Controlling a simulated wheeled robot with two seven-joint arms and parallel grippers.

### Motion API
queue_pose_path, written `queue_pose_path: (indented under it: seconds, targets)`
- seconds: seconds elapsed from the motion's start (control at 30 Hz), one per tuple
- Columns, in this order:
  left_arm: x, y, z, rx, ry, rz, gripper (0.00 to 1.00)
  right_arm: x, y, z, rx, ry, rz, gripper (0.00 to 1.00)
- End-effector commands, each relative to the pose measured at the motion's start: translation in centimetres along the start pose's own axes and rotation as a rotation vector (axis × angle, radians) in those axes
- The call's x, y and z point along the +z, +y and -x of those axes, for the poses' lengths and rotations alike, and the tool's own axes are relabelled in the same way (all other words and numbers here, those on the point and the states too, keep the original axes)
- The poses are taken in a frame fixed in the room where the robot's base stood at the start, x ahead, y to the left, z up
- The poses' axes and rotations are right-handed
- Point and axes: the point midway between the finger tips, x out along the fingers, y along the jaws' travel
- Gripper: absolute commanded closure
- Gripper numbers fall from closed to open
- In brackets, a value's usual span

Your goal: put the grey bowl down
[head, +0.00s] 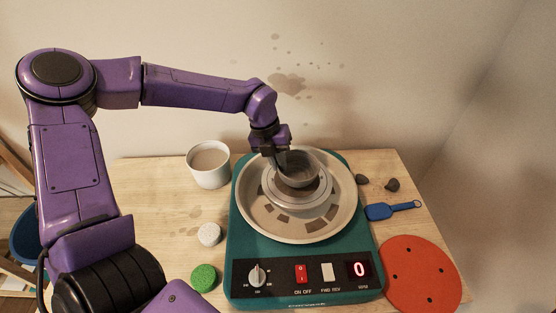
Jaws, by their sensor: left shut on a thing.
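The grey bowl (302,178) is at the middle of the pottery wheel, over the round wheel head (325,191) inside the pale splash pan (343,215). I cannot tell whether its base touches the wheel head. My left gripper (279,163) comes in from the upper left and is shut on the bowl's left rim. The bowl looks about upright. Its far left side is partly hidden by the gripper. My right gripper is not in view.
The teal wheel base (300,262) shows a lit 0. A white cup (208,165), white sponge (209,234) and green sponge (204,277) stand left. Dark lumps (392,185), a blue tool (390,210) and a red-orange disc (422,272) lie right. The wall is close behind.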

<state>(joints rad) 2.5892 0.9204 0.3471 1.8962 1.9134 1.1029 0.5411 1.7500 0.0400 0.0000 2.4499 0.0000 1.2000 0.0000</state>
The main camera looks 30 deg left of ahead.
Motion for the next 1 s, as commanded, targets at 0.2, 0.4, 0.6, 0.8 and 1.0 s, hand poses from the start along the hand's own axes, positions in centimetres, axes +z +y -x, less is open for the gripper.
queue_pose_path:
  seconds: [0.2,0.4,0.6,0.8,1.0]
  targets:
    - [-0.1,0.1,-0.1,0.002,0.004,0.000,0.65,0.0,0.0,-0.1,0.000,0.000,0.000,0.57]
    - [-0.1,0.1,-0.1,0.002,0.003,0.000,0.65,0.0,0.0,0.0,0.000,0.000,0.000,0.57]
    - [0.0,0.0,1.9,-0.001,-0.002,0.000,0.65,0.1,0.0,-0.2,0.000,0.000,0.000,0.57]
    - [0.0,0.0,7.0,-0.001,-0.003,0.000,0.65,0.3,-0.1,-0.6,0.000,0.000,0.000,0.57]
    - [0.0,0.1,10.9,0.001,0.000,0.001,0.65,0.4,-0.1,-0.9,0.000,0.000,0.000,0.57]
